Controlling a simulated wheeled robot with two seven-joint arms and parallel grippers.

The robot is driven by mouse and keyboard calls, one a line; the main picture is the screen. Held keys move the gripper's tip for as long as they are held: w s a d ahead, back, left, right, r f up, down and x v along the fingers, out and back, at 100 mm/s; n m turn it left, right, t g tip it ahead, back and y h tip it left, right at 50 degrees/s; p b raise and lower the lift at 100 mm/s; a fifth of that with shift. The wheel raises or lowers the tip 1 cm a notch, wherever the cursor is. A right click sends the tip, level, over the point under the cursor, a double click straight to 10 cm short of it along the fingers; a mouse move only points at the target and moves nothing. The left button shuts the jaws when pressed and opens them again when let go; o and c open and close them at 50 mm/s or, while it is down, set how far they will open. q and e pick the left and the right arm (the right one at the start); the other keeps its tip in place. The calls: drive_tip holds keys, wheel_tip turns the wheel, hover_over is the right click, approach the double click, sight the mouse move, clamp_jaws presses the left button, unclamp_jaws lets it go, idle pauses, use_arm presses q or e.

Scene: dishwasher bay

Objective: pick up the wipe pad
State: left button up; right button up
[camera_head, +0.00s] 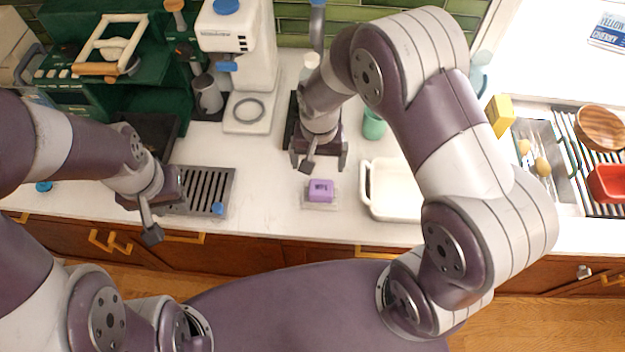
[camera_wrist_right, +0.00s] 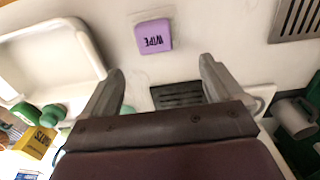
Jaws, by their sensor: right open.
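The wipe pad (camera_head: 320,190) is a small purple block lettered "WIPE", lying on a pale, thin holder on the white counter. It also shows at the top middle of the right wrist view (camera_wrist_right: 153,36). My right gripper (camera_head: 325,162) is open and empty above the counter, just behind the pad in the head view. In the right wrist view its two fingers (camera_wrist_right: 160,72) are spread, with the pad beyond their tips and nothing between them. My left gripper (camera_head: 142,218) hangs over the counter's front edge at the left, away from the pad; its finger gap is unclear.
A white tray (camera_head: 395,207) stands close right of the pad, with a green cup (camera_head: 374,125) behind it. A dark slotted drip grate (camera_head: 207,190) lies left of it. A white coffee grinder (camera_head: 238,45) and a green espresso machine (camera_head: 150,70) stand at the back left.

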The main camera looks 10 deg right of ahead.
sight(321, 186)
drive_tip(key=f+p, duration=0.1)
drive_tip(key=f, duration=0.2)
drive_tip(key=f+p, duration=0.1)
drive_tip(key=f, duration=0.3)
drive_tip(key=f+p, duration=0.1)
drive_tip(key=f, duration=0.3)
drive_tip(key=shift+s+d+f, duration=0.25)
drive_tip(key=shift+s+d, duration=0.1)
drive_tip(key=shift+d, duration=0.05)
drive_tip(key=shift+w+d+f, duration=0.1)
drive_tip(key=shift+f, duration=0.1)
drive_tip(key=c, duration=1)
